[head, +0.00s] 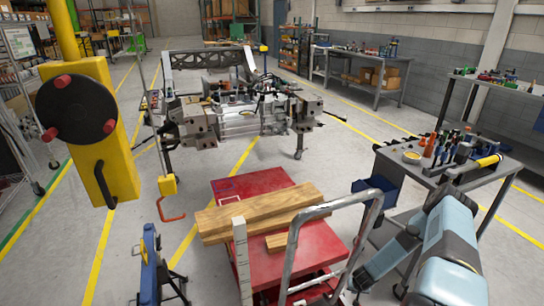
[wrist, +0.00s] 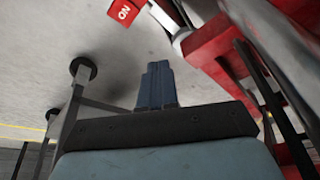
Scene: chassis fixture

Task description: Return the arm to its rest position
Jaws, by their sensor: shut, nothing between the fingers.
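My gripper (wrist: 157,84) shows in the wrist view with its two blue-grey fingers together and nothing between them. It points over the grey floor, apart from the things around it. In the head view my light blue arm is folded low at the right, beside the red cart (head: 333,239) and its metal handle. My fingers cannot be made out in the head view.
The cart carries wooden planks (head: 262,210). A chassis on a fixture (head: 240,115) stands behind it. A tool bench (head: 470,182) is close on the right. A yellow hoist (head: 107,135) hangs at left. In the wrist view, a red box (wrist: 126,11) is near the fingers.

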